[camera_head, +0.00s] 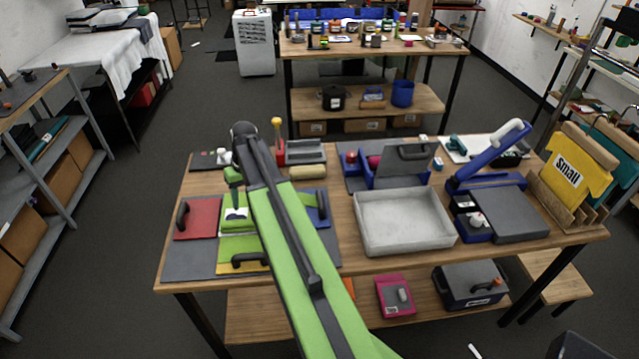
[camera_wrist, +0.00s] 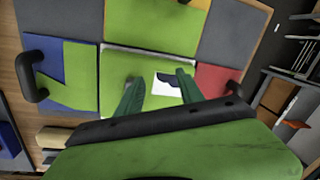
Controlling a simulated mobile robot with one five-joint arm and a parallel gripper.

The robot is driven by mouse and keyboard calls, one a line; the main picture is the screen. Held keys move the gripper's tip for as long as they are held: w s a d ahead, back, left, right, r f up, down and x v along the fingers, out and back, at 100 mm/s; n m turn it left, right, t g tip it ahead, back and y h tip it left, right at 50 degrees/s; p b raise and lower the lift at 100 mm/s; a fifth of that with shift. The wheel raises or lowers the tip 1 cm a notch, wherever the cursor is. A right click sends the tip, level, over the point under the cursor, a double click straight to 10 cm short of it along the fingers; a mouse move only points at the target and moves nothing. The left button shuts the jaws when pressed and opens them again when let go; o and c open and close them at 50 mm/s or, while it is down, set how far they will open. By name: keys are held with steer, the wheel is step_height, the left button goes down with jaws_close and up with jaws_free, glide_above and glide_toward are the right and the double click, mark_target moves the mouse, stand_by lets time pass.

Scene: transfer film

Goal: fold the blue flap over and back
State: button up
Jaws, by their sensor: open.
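The blue flap (camera_head: 311,213) lies on the right part of the grey board (camera_head: 189,261), partly hidden behind my arm, with a dark handle (camera_head: 323,204). In the wrist view the blue flap (camera_wrist: 48,60) is at the left, with its handle (camera_wrist: 34,85) at the outer edge and a green panel (camera_wrist: 76,88) partly covering the blue. My gripper (camera_head: 236,211) is above the green middle square, beside the blue flap and apart from its handle. In the wrist view my gripper (camera_wrist: 158,78) has its two green fingers spread, with nothing held between them.
A red flap (camera_head: 197,218) with a handle lies left of the middle. A green panel (camera_head: 236,246) with another handle lies at the front. A beige roll (camera_head: 307,172) lies behind the board. A grey tray (camera_head: 366,236) and a blue lever press (camera_head: 490,160) stand to the right.

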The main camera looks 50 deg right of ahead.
steer(key=s+d+r+m+p, duration=0.2)
steer(key=s+d+r, duration=0.1)
steer(key=d, duration=0.6)
steer(key=s+d+r+m+p, duration=0.15)
steer(key=d+r, duration=0.25)
steer(key=d, duration=0.5)
steer(key=m+t+p, duration=0.1)
steer(key=m+p, duration=0.1)
steer(key=p, duration=0.1)
glide_toward(321, 196)
steer(key=shift+n, duration=0.25)
steer(key=f+b, duration=0.3)
steer(key=b, duration=0.3)
steer(key=a+f+b, duration=0.1)
steer(key=f+b, duration=0.2)
steer(key=b, duration=0.3)
steer(key=w+f+b, duration=0.1)
steer(key=f+b, duration=0.2)
steer(key=b, duration=0.2)
steer(key=shift+a+f+b, duration=0.1)
steer(key=shift+a+b, duration=0.1)
steer(key=shift+b, duration=0.2)
steer(key=shift+w, duration=0.1)
jaws_close()
